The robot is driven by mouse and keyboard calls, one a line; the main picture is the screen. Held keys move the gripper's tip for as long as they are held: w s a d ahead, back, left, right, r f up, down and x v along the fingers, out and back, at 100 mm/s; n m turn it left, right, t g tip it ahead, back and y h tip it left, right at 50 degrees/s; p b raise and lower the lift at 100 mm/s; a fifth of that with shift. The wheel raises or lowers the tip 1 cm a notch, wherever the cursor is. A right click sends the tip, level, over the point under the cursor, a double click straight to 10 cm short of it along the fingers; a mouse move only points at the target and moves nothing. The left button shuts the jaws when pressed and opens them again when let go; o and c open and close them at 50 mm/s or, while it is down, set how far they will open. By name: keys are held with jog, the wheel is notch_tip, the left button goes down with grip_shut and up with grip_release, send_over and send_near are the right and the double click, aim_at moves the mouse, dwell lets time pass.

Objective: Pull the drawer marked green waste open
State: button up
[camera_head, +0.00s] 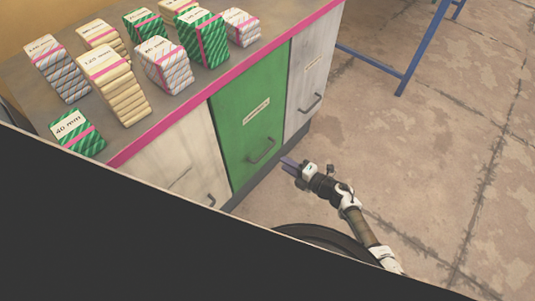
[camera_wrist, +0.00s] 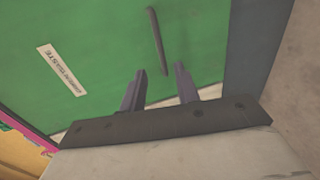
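The green drawer (camera_head: 251,125) is in the middle of the cabinet front and appears shut. It bears a small pale label (camera_head: 256,110), and in the wrist view the label (camera_wrist: 61,70) partly reads as waste. Its dark bar handle (camera_head: 262,152) is near the lower part of the front. My gripper (camera_head: 288,163) is just to the right of the handle in the head view. In the wrist view my gripper (camera_wrist: 158,80) has its two fingers apart with nothing between them. The handle (camera_wrist: 157,41) lies ahead of the fingertips, apart from them.
Pale drawers stand left (camera_head: 180,160) and right (camera_head: 310,75) of the green one, each with a handle. Several banded bundles (camera_head: 117,85) stand on the pink-edged cabinet top. A blue metal frame (camera_head: 410,70) stands at the upper right. The concrete floor (camera_head: 440,150) is clear on the right.

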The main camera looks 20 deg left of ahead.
jog(key=x, duration=0.9)
jog(key=shift+a, duration=0.15)
grip_shut()
